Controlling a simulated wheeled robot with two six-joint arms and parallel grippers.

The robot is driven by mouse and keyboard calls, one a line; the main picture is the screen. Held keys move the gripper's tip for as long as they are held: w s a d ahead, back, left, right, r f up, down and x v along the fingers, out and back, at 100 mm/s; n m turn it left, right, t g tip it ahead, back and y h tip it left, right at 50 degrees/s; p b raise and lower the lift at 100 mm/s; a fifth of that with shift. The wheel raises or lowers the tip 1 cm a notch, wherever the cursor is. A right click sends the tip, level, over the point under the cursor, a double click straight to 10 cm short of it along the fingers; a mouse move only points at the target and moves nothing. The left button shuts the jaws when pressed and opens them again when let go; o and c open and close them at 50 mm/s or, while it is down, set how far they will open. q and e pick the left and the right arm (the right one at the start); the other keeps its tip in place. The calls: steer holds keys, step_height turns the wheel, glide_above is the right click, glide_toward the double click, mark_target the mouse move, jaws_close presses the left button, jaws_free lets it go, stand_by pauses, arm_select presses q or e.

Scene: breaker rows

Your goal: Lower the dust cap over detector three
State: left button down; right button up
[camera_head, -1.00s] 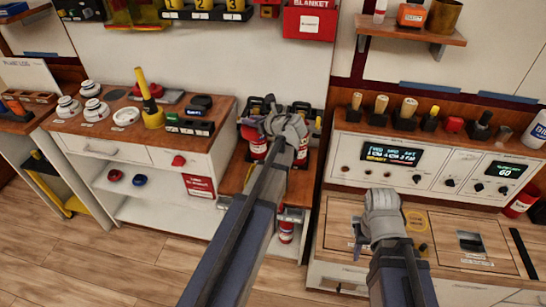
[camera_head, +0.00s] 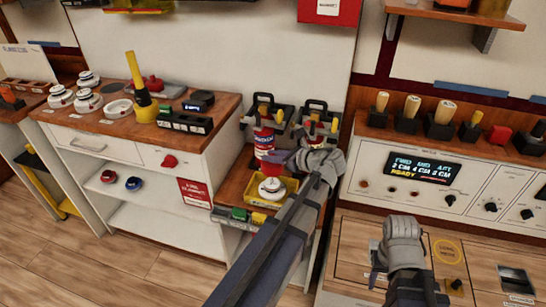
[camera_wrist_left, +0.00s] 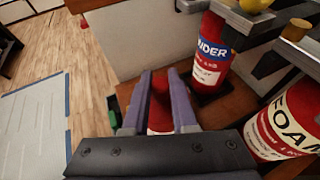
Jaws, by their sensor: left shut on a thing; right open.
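My left gripper (camera_head: 280,158) is just in front of the red canisters at the low middle bench. In the left wrist view its purple fingers (camera_wrist_left: 160,100) are shut on a red thing (camera_wrist_left: 159,112), mostly hidden; I cannot tell for sure that it is the dust cap. A white, red-topped round detector (camera_head: 272,188) sits in a yellow tray (camera_head: 291,186) below the gripper. Several white detectors (camera_head: 88,101) stand on the left counter; their numbers are unreadable. A red cap (camera_head: 108,176) and a blue cap (camera_head: 133,183) lie on the shelf below. My right gripper (camera_head: 402,248) is open over the right bench.
Red canisters (camera_head: 264,140) stand close behind my left gripper and crowd the wrist view. A yellow torch-like tool (camera_head: 146,106) stands on the left counter (camera_head: 120,127). A control panel (camera_head: 424,170) rises behind the right bench. The floor at lower left is clear.

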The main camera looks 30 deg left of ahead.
arm_select(q)
steer(key=b, duration=0.6)
glide_above(272, 182)
step_height(272, 182, down, 6)
steer(key=shift+f+b, duration=1.5)
steer(key=shift+b, duration=0.05)
stand_by(1.3)
steer(key=c, duration=0.6)
jaws_free()
steer(key=shift+r, duration=0.1)
steer(key=shift+c, duration=0.2)
steer(key=p+v, duration=0.3)
steer(key=v, duration=0.5)
